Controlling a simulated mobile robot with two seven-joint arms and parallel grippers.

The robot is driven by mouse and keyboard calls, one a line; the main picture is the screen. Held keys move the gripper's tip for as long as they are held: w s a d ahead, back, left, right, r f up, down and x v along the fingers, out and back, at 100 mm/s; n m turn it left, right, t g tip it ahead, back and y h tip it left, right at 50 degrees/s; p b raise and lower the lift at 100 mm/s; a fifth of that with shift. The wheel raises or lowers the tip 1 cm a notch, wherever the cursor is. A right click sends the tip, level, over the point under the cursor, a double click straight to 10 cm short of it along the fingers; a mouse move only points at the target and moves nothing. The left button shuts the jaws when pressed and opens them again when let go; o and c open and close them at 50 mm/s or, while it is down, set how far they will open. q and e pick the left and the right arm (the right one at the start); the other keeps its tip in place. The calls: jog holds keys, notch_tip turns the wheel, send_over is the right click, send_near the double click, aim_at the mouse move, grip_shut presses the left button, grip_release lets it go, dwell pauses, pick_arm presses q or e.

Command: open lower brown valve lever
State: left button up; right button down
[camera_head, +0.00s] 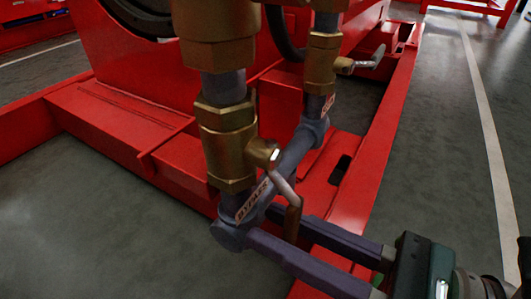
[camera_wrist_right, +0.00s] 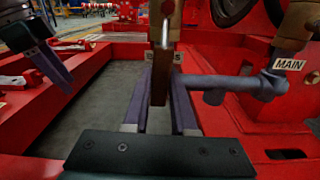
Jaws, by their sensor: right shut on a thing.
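The lower brown valve lever (camera_head: 293,220) hangs down from a brass valve (camera_head: 228,145) in the head view. Its bare metal arm leaves the valve's right side and ends in a brown grip. My right gripper (camera_head: 260,224) comes in from the lower right, its two purple fingers on either side of the brown grip, and is shut on it. In the right wrist view the brown grip (camera_wrist_right: 160,82) stands upright between the fingers. My left gripper (camera_wrist_right: 48,65) shows only at the left of the right wrist view, away from the lever; its opening is unclear.
A grey pipe (camera_head: 285,160) with a label runs behind the lever. A second brass valve (camera_head: 321,62) with its own lever (camera_head: 368,59) stands farther back. The red base frame (camera_head: 385,150) surrounds the pipes. Grey floor (camera_head: 450,150) is clear at the right.

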jog(key=shift+w+d+n, duration=0.15)
jog(key=shift+w+n, duration=0.05)
jog(key=shift+n, duration=0.2)
jog(key=shift+r, duration=0.15)
jog(key=c, duration=0.7)
grip_release()
jog(key=shift+d, duration=0.1)
jog(key=shift+s+d, duration=0.25)
jog(key=shift+d, duration=0.05)
jog(key=p+v, duration=0.2)
jog(key=v, duration=0.7)
jog(key=shift+p, duration=0.35)
